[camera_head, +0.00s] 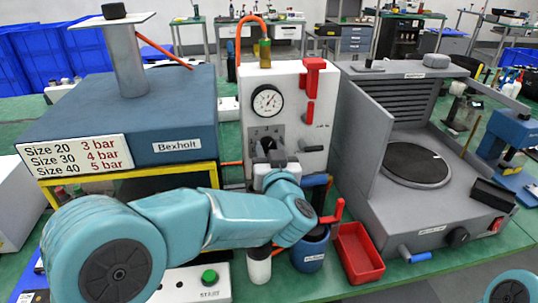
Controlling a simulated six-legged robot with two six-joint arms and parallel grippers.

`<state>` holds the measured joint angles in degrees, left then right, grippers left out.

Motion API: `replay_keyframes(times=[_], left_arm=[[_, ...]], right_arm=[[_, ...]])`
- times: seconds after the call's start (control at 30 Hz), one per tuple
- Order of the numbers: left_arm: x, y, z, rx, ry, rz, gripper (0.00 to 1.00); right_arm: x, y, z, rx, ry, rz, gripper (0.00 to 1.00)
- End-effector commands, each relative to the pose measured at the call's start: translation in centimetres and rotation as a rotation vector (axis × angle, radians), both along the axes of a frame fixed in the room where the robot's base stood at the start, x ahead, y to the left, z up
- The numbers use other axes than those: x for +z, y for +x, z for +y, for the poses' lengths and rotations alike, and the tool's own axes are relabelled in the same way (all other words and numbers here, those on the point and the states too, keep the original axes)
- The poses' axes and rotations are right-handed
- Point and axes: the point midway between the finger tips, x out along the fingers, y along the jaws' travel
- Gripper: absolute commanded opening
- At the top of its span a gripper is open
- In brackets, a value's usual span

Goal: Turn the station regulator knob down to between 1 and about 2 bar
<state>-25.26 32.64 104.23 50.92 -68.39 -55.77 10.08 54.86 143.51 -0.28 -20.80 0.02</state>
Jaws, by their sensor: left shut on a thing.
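The white regulator station (285,80) stands upright in the middle of the bench. Its round pressure gauge (268,101) has a white face and a dark needle tilted up to the right; the scale is too small to read. The dark regulator knob (268,144) sits on a grey plate below the gauge, partly hidden by my gripper. My left gripper (268,161) reaches up to the panel from below and is shut on the knob; its fingertips are hard to make out. My right gripper is out of view; only part of that arm shows at the bottom right.
A blue Bexholt press (185,140) with a size-and-pressure sign (75,156) stands left. A grey machine (350,150) with a round dark plate stands close on the right. A red tray (358,252), a blue cup (311,252) and a white bottle (259,268) crowd the front.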

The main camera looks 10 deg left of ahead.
Motion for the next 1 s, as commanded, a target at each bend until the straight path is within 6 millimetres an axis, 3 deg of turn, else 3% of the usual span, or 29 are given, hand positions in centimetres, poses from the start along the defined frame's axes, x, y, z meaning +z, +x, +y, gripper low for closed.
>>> replay_keyframes(times=[1.0], left_arm=[[-0.2, 0.0, 0.0, 0.0, -0.891, -0.377, 0.09]], right_arm=[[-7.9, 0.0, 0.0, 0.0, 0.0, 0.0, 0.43]])
